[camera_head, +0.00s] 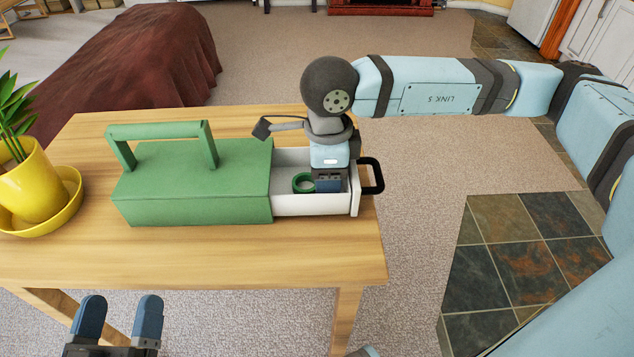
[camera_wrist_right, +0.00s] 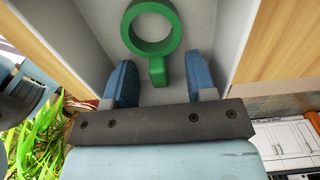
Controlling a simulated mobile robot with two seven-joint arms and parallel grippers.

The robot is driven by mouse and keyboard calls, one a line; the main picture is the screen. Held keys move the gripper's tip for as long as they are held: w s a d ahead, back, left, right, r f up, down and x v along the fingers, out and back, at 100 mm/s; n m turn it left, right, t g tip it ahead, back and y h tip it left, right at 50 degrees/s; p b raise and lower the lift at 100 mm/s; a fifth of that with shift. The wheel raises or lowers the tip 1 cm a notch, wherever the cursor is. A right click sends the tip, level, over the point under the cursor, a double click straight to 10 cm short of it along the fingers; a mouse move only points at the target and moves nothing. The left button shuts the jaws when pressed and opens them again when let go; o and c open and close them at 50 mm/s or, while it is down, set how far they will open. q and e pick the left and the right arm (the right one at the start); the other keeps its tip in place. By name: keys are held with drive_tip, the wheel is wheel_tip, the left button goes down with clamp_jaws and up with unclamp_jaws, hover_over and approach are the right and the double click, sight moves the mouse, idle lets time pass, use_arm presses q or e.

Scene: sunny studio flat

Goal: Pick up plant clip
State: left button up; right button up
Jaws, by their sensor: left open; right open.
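The plant clip (camera_head: 302,183) is a green ring with a short stub. It lies in the white drawer (camera_head: 290,204) pulled out from the green toolbox (camera_head: 190,180) on the table. In the right wrist view the clip (camera_wrist_right: 152,28) has its ring beyond the fingertips and its stub pointing back between them. My right gripper (camera_head: 328,184) points down into the drawer, open, with its fingers on either side of the stub and apart from it. My left gripper (camera_head: 119,318) is open and empty, low in front of the table.
The wooden table (camera_head: 300,262) has clear room in front of the toolbox. A yellow pot (camera_head: 28,185) with a plant stands at the left. The drawer walls lie close around my right gripper, and its black handle (camera_head: 373,176) sticks out to the right.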

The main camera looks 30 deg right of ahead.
clamp_jaws()
use_arm(q)
drive_tip(key=shift+f, duration=0.4)
drive_tip(key=shift+s, duration=0.1)
use_arm(e)
drive_tip(key=shift+r, duration=0.1)
drive_tip(key=shift+r, duration=0.1)
drive_tip(key=shift+r, duration=0.3)
wheel_tip(320, 180, up, 4)
drive_tip(key=shift+r+p, duration=0.1)
drive_tip(key=shift+p, duration=0.65)
use_arm(q)
drive_tip(key=a+f+g+y+p, duration=0.3)
drive_tip(key=f+g, duration=0.1)
drive_tip(key=f, duration=0.4)
drive_tip(key=shift+s+a+f+y, duration=0.15)
drive_tip(key=shift+s+y, duration=0.05)
drive_tip(key=shift+y, duration=0.1)
use_arm(e)
wheel_tip(320, 180, up, 15)
